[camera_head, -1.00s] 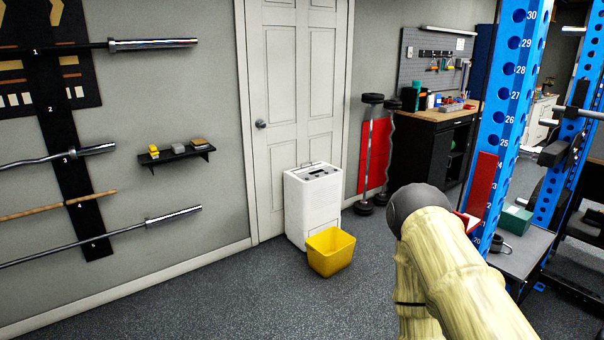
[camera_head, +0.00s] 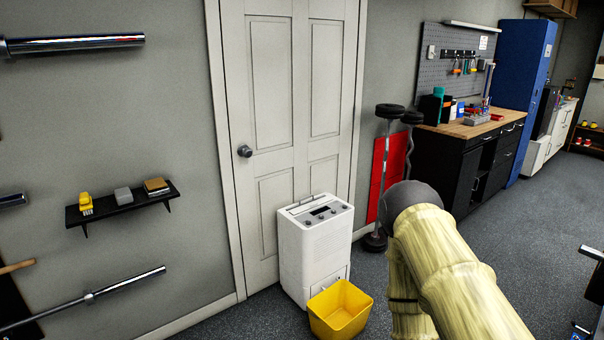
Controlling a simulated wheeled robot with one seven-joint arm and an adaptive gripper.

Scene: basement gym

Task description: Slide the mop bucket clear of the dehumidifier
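The yellow mop bucket (camera_head: 340,311) stands on the floor at the bottom centre of the head view, directly in front of the white dehumidifier (camera_head: 314,245). It hides part of the dehumidifier's lower front; I cannot tell whether the two touch. The bucket looks upright and empty. The dehumidifier stands close to the white door. My arm, in a pale yellow sleeve with a dark rounded joint, reaches in from the lower right, to the right of the bucket. My gripper is not visible.
A closed white door (camera_head: 290,130) is behind the dehumidifier. Barbells (camera_head: 383,190) and a red panel (camera_head: 381,165) stand right of it. A black workbench (camera_head: 470,160) is farther right. A small wall shelf (camera_head: 122,203) is at left. Grey floor is open at right.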

